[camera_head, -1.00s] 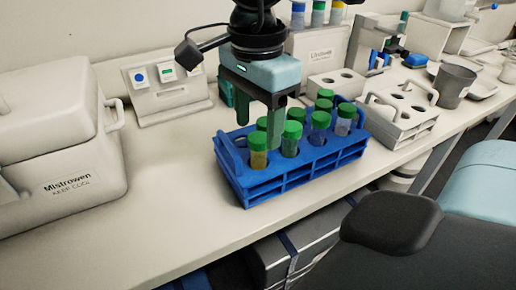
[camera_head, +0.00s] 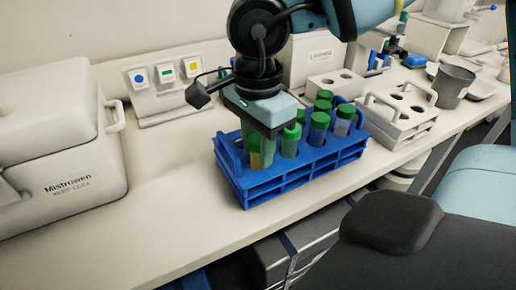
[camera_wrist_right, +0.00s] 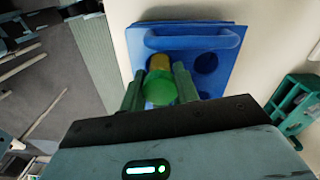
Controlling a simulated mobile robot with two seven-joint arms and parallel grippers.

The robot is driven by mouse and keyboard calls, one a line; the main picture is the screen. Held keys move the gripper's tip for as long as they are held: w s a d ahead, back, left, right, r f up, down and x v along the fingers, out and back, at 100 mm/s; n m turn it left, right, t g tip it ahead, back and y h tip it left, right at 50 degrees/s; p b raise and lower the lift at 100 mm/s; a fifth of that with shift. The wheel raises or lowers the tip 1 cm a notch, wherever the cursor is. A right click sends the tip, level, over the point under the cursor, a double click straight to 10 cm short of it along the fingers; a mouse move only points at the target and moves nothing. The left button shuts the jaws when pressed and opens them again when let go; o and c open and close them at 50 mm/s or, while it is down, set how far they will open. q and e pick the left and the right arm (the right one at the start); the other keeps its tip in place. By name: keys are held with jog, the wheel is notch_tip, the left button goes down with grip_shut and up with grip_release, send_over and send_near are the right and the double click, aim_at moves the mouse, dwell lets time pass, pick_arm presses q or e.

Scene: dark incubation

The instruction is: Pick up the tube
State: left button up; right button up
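The blue rack (camera_head: 310,172) stands on the bench and holds several green-capped tubes; one capped tube (camera_head: 319,128) stands near its middle. My right gripper (camera_head: 258,142) points down over the rack's left end, its fingers at a tube with yellow contents (camera_head: 267,152). In the right wrist view a green cap (camera_wrist_right: 160,89) lies between the two green fingertips (camera_wrist_right: 159,86), with no clear gap. A yellow part (camera_wrist_right: 159,62) shows beyond the cap. Whether the fingers press on the cap cannot be told. My left gripper is out of view.
A white cooler box (camera_head: 60,150) stands at the left. A panel with coloured buttons (camera_head: 168,85) is behind. A white rack (camera_head: 402,118) and a grey cup (camera_head: 452,86) stand at the right. The bench in front of the blue rack is clear.

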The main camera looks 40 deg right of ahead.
jog(key=shift+c, duration=1.3)
jog(key=shift+r, duration=0.15)
notch_tip(320, 180, up, 28)
jog(key=p, duration=0.2)
